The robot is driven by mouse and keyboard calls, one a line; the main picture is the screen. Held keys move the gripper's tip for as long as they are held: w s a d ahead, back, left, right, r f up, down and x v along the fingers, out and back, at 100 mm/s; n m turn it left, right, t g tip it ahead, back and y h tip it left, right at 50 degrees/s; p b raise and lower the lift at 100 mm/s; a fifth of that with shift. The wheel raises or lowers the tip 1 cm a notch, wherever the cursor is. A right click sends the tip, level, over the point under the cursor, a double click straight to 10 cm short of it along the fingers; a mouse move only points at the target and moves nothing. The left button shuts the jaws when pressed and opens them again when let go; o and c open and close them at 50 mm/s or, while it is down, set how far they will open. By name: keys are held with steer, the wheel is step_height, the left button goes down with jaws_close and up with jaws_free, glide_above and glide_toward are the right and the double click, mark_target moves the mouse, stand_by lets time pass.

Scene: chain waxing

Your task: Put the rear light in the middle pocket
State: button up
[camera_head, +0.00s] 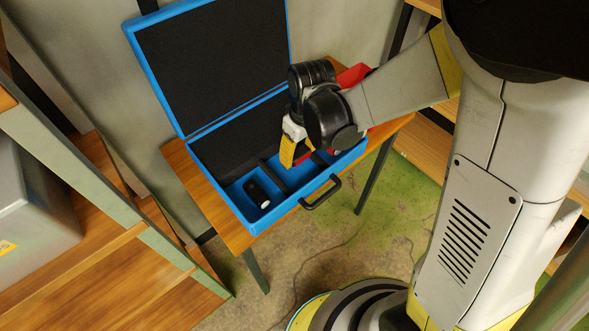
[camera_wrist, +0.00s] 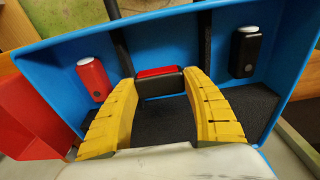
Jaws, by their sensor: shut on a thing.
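The rear light (camera_wrist: 160,84) is a small black block with a red top face. My gripper (camera_wrist: 163,100) has yellow fingers shut on it, one on each side. In the wrist view it lines up with the middle pocket (camera_wrist: 160,38), between two black dividers; whether it touches the pocket floor I cannot tell. In the head view my gripper (camera_head: 292,155) is inside the open blue case (camera_head: 230,208), over its middle part, and the rear light is hidden there.
A black light (camera_head: 257,195) lies in the left pocket in the head view. A red light (camera_wrist: 93,78) is in the opposite pocket. A red object (camera_head: 352,75) stands behind my arm. The case rests on a wooden table (camera_head: 195,190), its lid upright at the back.

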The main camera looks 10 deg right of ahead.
mark_target(295, 171)
steer(key=shift+s+a+f, duration=0.3)
steer(key=shift+a+f, duration=0.2)
steer(key=shift+a, duration=0.05)
steer(key=shift+f+b, duration=1.2)
steer(key=shift+f, duration=0.65)
steer(key=shift+f, duration=0.1)
steer(key=shift+f, duration=0.15)
steer(key=o, duration=0.9)
steer(key=shift+c, duration=0.2)
